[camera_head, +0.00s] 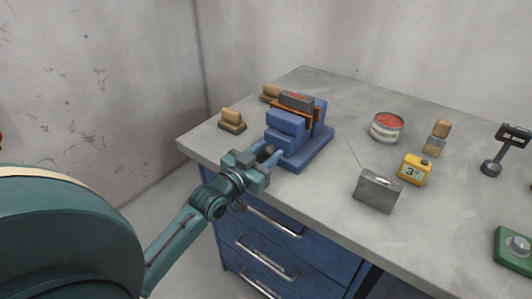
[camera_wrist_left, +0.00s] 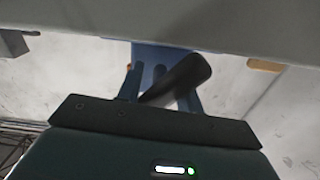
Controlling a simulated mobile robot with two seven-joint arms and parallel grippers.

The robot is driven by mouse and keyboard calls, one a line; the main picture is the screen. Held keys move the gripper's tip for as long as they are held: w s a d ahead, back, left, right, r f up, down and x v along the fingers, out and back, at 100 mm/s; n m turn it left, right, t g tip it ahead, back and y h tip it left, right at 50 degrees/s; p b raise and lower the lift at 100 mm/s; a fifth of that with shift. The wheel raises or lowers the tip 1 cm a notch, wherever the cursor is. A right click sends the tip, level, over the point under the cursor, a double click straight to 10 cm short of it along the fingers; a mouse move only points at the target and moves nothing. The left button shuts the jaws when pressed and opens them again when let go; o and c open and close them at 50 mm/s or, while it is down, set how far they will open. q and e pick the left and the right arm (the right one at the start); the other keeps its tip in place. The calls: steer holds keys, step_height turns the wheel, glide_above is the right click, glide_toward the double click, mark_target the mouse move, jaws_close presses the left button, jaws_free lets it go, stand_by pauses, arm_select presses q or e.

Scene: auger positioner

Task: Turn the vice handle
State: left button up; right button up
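The blue vice (camera_head: 290,135) stands near the left corner of the grey workbench, a grey block (camera_head: 297,100) with reddish top between its orange-brown jaws. My left gripper (camera_head: 266,157) is at the vice's front end, over the bench's front edge. In the left wrist view its two fingers stand apart, and the dark vice handle (camera_wrist_left: 180,80) lies slanted between them, covering part of the right finger. The gripper looks open around the handle; firm contact does not show. The handle is mostly hidden in the head view. My right gripper is not in view.
Wooden-topped blocks (camera_head: 232,120) stand left of and behind the vice. To its right are a round tin (camera_head: 387,127), a yellow gauge (camera_head: 414,169), a grey metal box (camera_head: 378,191) and a green device (camera_head: 514,250). Blue drawers (camera_head: 270,245) with bar handles are below.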

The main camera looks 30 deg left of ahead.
arm_select(q)
jaws_close()
stand_by(1.1)
steer(key=o, duration=0.7)
jaws_free()
steer(key=shift+s, duration=0.1)
steer(key=s+a, duration=0.1)
steer(key=s, duration=1.2)
steer(key=shift+b, duration=0.45)
